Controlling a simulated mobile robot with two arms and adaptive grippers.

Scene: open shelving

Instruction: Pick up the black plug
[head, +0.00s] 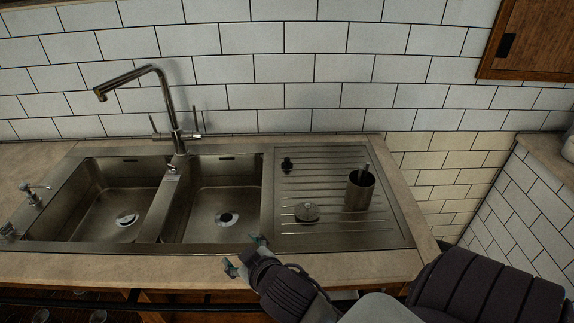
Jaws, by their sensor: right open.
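A small black plug (287,164) stands on the ribbed metal drainboard (335,239), near its back left corner. My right gripper (245,254) is at the counter's front edge, below the right sink basin and in front of the plug, well apart from it. Its two fingertips are spread and nothing is between them. My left gripper (21,211) shows only in part at the left edge, beside the left basin. Its fingertips are apart, with nothing seen between them.
A metal cup (359,190) with something upright in it and a round metal lid-like piece (307,211) stand on the drainboard. A tall faucet (167,100) rises behind the two basins (100,200). The drainboard's left part is mostly clear.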

